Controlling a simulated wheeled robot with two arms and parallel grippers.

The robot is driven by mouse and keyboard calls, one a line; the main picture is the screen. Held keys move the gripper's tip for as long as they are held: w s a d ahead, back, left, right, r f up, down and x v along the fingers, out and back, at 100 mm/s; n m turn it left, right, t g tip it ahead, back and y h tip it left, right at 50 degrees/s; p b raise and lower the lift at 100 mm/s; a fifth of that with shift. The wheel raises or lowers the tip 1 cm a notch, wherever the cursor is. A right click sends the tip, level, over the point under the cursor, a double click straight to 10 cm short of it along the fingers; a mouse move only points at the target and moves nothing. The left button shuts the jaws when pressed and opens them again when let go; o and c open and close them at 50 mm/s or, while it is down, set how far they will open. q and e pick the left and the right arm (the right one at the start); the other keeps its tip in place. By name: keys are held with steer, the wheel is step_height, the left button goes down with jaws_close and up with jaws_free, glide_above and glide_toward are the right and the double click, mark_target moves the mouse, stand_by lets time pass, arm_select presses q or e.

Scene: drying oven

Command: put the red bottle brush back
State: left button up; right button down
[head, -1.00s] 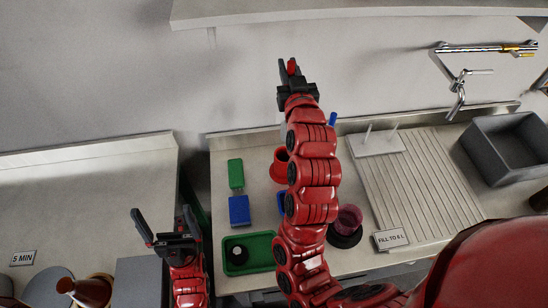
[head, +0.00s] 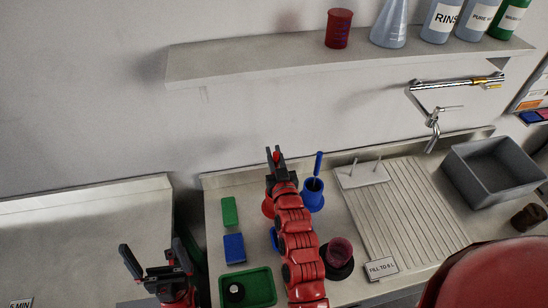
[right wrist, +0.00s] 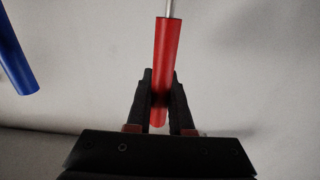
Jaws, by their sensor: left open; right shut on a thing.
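My right gripper (head: 276,157) is shut on the red bottle brush, whose red handle (right wrist: 166,65) and thin metal rod show in the right wrist view. The brush's far end is out of view there, and the head view shows only a bit of red between the fingers. A red holder (head: 267,207) stands on the counter just below this gripper, mostly hidden by my right arm. I cannot tell whether the brush is inside it. My left gripper (head: 150,250) is open and empty at the lower left, away from the brush.
A blue holder (head: 312,198) with a blue brush handle (head: 318,164) stands right of my right gripper; that handle also shows in the right wrist view (right wrist: 15,52). A green tray (head: 262,288), a peg rack (head: 362,174) and a grey basin (head: 495,165) share the counter. A shelf (head: 250,67) hangs above.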

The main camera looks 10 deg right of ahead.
step_height(320, 180, down, 2)
steer(key=shift+f+p, duration=0.1)
steer(key=shift+p, duration=0.35)
steer(key=shift+f, duration=0.35)
steer(key=c, duration=1.3)
jaws_free()
steer(key=shift+f, duration=0.1)
steer(key=o, duration=0.5)
